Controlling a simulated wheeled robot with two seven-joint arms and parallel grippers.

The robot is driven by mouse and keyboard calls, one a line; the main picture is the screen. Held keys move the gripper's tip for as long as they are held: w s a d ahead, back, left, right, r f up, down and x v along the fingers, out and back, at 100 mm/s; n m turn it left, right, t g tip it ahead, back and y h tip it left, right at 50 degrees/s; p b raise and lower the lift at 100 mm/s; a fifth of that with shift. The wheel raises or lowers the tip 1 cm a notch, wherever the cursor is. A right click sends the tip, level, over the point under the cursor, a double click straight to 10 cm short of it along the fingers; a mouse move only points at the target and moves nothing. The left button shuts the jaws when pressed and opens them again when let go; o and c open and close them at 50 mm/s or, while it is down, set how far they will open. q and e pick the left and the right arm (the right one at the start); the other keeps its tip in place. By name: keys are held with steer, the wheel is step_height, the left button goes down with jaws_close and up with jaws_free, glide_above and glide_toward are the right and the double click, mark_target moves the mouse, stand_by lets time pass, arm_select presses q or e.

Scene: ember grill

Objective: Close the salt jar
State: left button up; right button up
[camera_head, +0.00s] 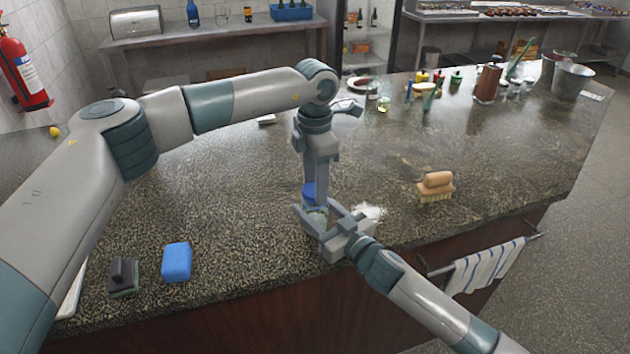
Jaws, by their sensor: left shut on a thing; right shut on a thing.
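The salt jar (317,214) is mostly hidden between my grippers near the front edge of the counter. A blue lid (309,192) shows at its top. My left gripper (311,184) comes down from above and is shut on the blue lid. My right gripper (318,211) reaches in from the front right and is shut around the jar's body. The lid is right over the jar's mouth; I cannot tell whether it is seated or turned tight.
White spilled salt (369,212) lies right of the jar. A wooden brush (436,187) stands farther right. A blue sponge (176,262) and a dark scrubber (123,276) lie front left. Bottles and a pepper mill (487,82) stand behind.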

arm_select(q)
steer(key=shift+f, duration=0.55)
stand_by(0.6)
steer(key=m, duration=1.4)
steer(key=shift+m, duration=0.3)
steer(key=m, duration=0.8)
steer(key=shift+w+m, duration=0.1)
steer(key=shift+m, duration=0.3)
steer(key=m, duration=0.7)
